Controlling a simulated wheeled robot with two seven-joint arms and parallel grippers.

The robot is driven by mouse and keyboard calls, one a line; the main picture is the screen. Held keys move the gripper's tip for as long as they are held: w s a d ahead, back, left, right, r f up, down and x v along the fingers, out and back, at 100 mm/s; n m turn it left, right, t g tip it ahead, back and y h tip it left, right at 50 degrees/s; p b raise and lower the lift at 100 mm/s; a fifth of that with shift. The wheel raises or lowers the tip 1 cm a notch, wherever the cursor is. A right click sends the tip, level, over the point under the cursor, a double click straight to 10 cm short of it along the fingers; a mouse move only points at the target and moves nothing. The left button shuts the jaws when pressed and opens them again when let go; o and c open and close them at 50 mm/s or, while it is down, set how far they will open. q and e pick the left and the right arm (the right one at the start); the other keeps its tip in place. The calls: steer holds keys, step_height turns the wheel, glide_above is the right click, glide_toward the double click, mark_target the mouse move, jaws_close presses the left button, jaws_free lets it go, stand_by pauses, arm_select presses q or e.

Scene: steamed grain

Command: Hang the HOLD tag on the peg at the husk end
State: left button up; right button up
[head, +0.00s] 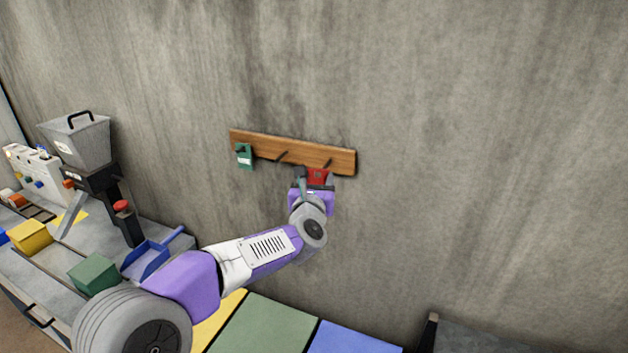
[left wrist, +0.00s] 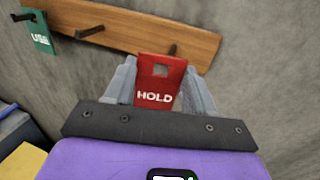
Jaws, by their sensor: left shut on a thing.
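The red HOLD tag (head: 318,175) is pinched between the fingers of my left gripper (head: 315,184), at the right part of a wooden peg board (head: 257,145) on the wall. In the left wrist view the HOLD tag (left wrist: 158,98) is upright, its square hole at the top. The right peg (left wrist: 171,50) shows just above the tag's top edge, apart from the hole in the picture. How far the tag is from the board is hard to tell. The middle peg (left wrist: 90,31) is bare. A green USE tag (left wrist: 39,36) hangs on the left peg (left wrist: 26,16).
Below on the left is a bench with a grey hopper (head: 80,142), a blue scoop (head: 148,258), a green block (head: 93,273) and a yellow block (head: 30,236). Green (head: 262,328) and blue (head: 352,339) panels lie below my arm. The wall right of the board is clear.

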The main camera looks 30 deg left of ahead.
arm_select(q)
steer(key=w+p, duration=0.4)
steer(key=w, duration=0.1)
steer(key=shift+a, duration=0.15)
steer(key=shift+w+f+b, duration=0.35)
steer(key=shift+w+b, duration=0.1)
steer(key=shift+b, duration=0.1)
steer(key=shift+w+r+b, duration=0.1)
steer(key=shift+w+b, duration=0.1)
steer(key=shift+b, duration=0.1)
stand_by(0.4)
steer(key=o, duration=1.1)
steer(key=shift+r, duration=0.1)
steer(key=shift+s, duration=0.15)
